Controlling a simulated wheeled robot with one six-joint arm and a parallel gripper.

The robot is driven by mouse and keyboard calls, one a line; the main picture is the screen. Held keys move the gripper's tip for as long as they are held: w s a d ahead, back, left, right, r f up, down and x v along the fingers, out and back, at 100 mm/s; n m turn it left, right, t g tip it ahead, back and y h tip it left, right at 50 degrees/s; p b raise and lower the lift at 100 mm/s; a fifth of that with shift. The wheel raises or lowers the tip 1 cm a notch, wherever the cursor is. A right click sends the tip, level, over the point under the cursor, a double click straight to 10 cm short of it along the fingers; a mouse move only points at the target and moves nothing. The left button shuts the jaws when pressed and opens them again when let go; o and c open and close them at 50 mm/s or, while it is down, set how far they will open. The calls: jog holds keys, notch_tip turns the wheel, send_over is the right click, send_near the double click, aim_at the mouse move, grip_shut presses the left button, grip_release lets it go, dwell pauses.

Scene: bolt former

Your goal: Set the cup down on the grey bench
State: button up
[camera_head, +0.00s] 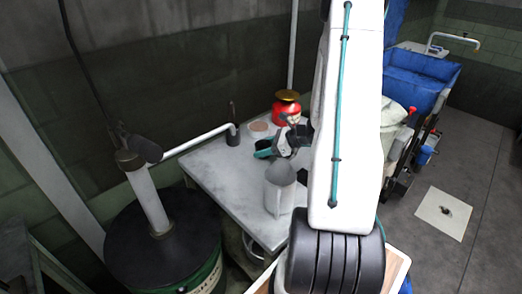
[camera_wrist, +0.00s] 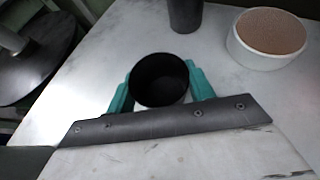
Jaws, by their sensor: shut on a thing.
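The cup (camera_wrist: 160,78) is dark and round, with its open mouth facing up in the wrist view. My gripper (camera_wrist: 158,86) has teal fingers, one on each side of the cup, and is shut on it. In the head view the cup (camera_head: 263,147) sits at the tip of my gripper (camera_head: 266,148), over the far half of the grey bench (camera_head: 215,178). The cup looks upright. Its base is hidden, so I cannot tell whether it touches the bench top. The bench (camera_wrist: 95,62) fills most of the wrist view.
A dark cylinder (camera_head: 233,136), a round pale tin with a brown top (camera_head: 260,127) and a red lantern (camera_head: 285,110) stand along the bench's far side. A grey jug (camera_head: 280,188) stands nearer. A dark drum (camera_head: 125,240) is left. The bench's left part is clear.

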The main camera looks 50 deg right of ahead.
jog(key=shift+a+f, duration=0.1)
jog(key=shift+f, duration=0.15)
jog(key=o, duration=1)
jog(key=shift+r, duration=0.15)
jog(key=v, duration=1.2)
